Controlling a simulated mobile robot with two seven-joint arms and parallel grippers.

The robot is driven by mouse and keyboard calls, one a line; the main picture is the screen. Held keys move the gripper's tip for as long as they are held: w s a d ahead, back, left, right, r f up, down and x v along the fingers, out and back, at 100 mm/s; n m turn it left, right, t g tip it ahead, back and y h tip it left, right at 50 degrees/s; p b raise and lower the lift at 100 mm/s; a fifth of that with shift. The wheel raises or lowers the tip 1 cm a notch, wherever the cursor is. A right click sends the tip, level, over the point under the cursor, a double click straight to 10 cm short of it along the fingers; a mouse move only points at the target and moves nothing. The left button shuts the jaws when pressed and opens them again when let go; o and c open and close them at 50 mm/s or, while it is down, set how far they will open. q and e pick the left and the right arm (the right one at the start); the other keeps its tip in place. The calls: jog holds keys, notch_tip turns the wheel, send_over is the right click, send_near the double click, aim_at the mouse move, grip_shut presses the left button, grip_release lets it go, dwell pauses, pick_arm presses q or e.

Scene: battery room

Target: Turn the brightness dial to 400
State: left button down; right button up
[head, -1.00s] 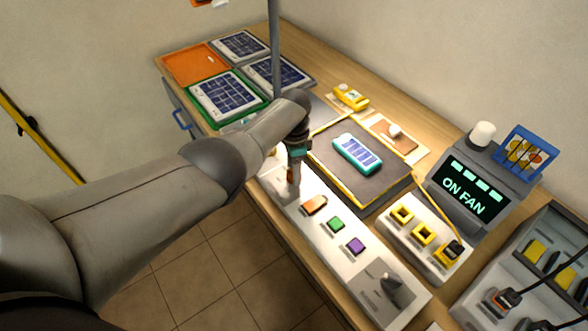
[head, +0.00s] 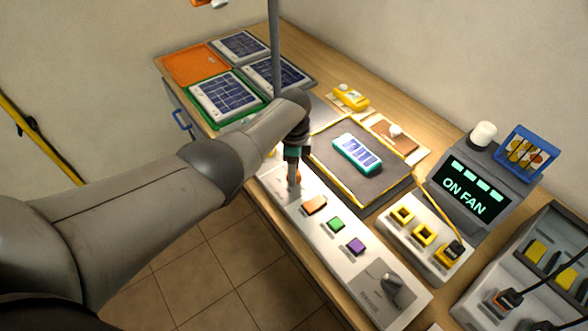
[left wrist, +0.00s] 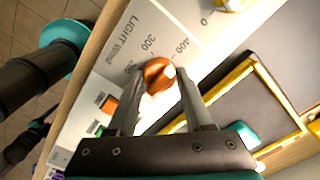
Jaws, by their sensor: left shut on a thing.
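The brightness dial is an orange knob (left wrist: 158,75) on the white control panel (left wrist: 180,15) marked LIGHT, with 300 and 400 printed beside it. In the head view the knob (head: 296,178) is partly hidden by the fingers. My left gripper (left wrist: 160,72) points down at the panel, one finger on each side of the knob, shut on it. The knob's exact pointer reading is not clear.
The panel also has orange (head: 315,204), green (head: 336,224) and purple (head: 356,246) buttons and a grey lever (head: 391,284). A dark tray (head: 345,178) with a teal device (head: 358,154) lies behind. A display (head: 466,190) reads ON FAN.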

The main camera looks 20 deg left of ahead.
pick_arm(q)
jog(key=shift+r, duration=0.1)
jog(key=shift+c, duration=1.5)
grip_release()
jog(key=shift+r+p, duration=0.35)
jog(key=shift+r, duration=0.15)
notch_tip(320, 180, up, 14)
jog(key=p, duration=0.3)
jog(key=shift+p, duration=0.35)
